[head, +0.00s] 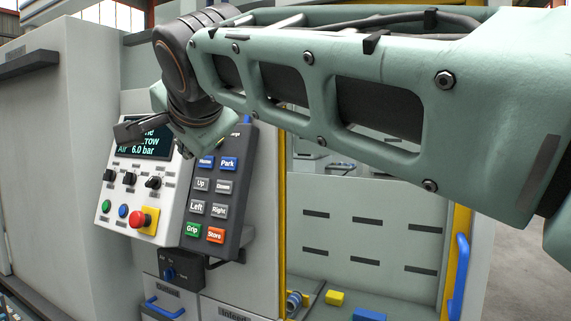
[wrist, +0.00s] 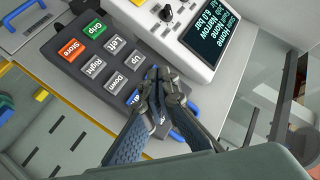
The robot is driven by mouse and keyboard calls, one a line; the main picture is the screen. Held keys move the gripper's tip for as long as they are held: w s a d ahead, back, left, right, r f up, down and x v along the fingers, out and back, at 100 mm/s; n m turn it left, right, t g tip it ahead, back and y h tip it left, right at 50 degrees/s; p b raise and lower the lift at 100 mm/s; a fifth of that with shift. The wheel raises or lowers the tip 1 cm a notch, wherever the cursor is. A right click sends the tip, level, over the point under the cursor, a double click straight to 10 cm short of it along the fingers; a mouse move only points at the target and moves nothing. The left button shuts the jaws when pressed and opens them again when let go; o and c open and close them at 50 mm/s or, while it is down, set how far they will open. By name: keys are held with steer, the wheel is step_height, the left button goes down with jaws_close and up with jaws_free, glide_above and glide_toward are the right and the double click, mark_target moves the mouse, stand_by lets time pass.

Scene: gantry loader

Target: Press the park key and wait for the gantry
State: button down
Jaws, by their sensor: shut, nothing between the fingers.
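The dark grey key pendant (head: 214,192) hangs beside the white control panel. Its blue Park key (head: 228,164) is at the upper right, next to the blue Home key (head: 205,161). In the wrist view the pendant (wrist: 64,30) appears turned, and the Park key (wrist: 134,97) is partly covered by my fingers. My gripper (wrist: 164,78) is shut and empty, its fingertips over the pendant's blue-key end. I cannot tell whether they touch a key. The gantry itself cannot be clearly made out.
The white panel (head: 172,205) has a display (head: 145,147) reading Air 6.0 bar, several knobs, and a red stop button (head: 138,219) on yellow. A small black switch box (head: 174,270) sits below. A blue handle (head: 460,275) stands at the right. My arm covers much of the upper right.

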mark_target(229, 164)
steer(key=w+d+f+p, duration=0.3)
steer(key=w, duration=0.4)
steer(key=shift+w, duration=0.25)
steer(key=shift+w+d, duration=0.15)
stand_by(1.2)
steer(key=shift+w+d+f, duration=0.1)
steer(key=shift+w, duration=0.15)
